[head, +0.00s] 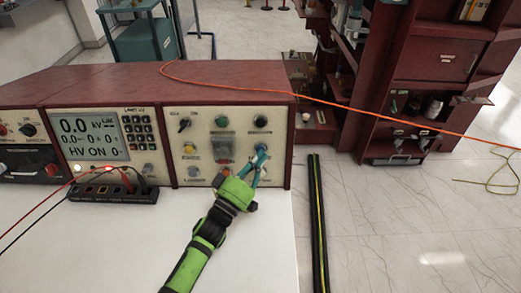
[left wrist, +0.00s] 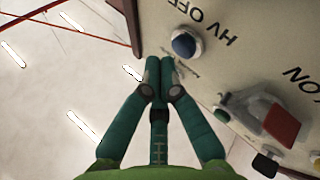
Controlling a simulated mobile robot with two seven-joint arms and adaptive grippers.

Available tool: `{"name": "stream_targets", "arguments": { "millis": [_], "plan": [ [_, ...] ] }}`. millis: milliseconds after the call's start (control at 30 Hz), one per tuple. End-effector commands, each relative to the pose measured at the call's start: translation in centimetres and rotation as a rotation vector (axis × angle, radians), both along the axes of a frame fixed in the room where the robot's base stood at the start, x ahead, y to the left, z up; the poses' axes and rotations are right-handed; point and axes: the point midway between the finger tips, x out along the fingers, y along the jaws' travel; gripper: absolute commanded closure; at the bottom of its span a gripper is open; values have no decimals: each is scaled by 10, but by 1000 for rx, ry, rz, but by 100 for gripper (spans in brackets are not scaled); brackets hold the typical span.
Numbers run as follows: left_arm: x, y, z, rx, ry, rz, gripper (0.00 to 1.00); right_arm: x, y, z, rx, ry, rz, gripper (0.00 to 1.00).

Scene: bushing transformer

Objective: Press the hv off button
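The HV OFF button (left wrist: 185,43) is a round blue button on the cream panel in the left wrist view, beside the upside-down words HV OFF. My left gripper (left wrist: 160,68) is shut and empty, its teal fingertips together just left of and below the button in that view. I see no clear contact with the button. In the head view my left gripper (head: 261,152) is in front of the lower right of the control panel (head: 206,116), and its fingers hide part of that area. My right gripper is not in view.
A red guarded switch (left wrist: 281,124) marked ON is near the button. A display (head: 90,136) reads 0.0 kV and HV ON 0. A black terminal block (head: 112,193) with red and black leads stands on the white table (head: 110,250). An orange cable crosses the console top (head: 150,78).

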Motion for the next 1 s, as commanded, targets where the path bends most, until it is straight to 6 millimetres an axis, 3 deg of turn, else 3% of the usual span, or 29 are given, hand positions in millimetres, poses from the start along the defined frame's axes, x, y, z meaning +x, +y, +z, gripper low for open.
{"name": "stream_targets", "arguments": {
  "millis": [1000],
  "plan": [
    [12, 0, -3, 0, 0, 0, 100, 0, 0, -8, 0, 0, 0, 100]
  ]
}}
